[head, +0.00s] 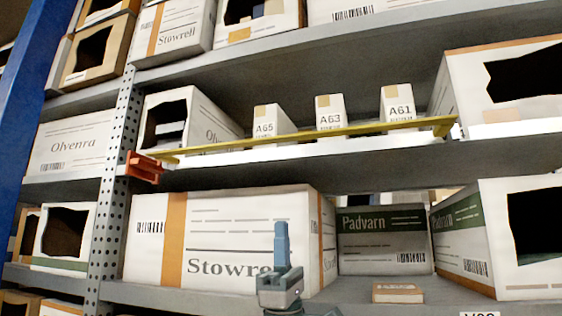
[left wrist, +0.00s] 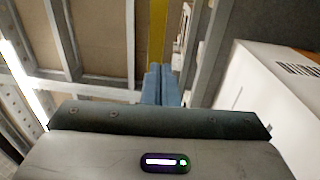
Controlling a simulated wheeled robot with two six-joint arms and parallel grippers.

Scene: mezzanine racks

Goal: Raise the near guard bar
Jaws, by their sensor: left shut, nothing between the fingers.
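The near guard bar (head: 310,137) is a long yellow bar across the front of the middle shelf, in front of the small boxes. Its left end meets an orange bracket (head: 143,167) at the perforated upright. In the left wrist view a yellow strip, apparently the bar (left wrist: 157,45), runs up beyond my fingertips. My left gripper (head: 281,236) is below the bar, in front of the large Stowrell box, with its blue fingers pointing up. The fingers are shut together and empty in the left wrist view (left wrist: 160,80). A gap separates them from the bar in the head view. My right gripper is not seen.
Small boxes A65 (head: 265,127), A63 (head: 328,115) and A61 (head: 397,106) stand behind the bar. The Stowrell box (head: 230,235) and Padvarn box (head: 385,248) stand on the lower shelf. A small flat box (head: 398,293) lies near its front edge. A perforated upright (head: 112,190) stands left.

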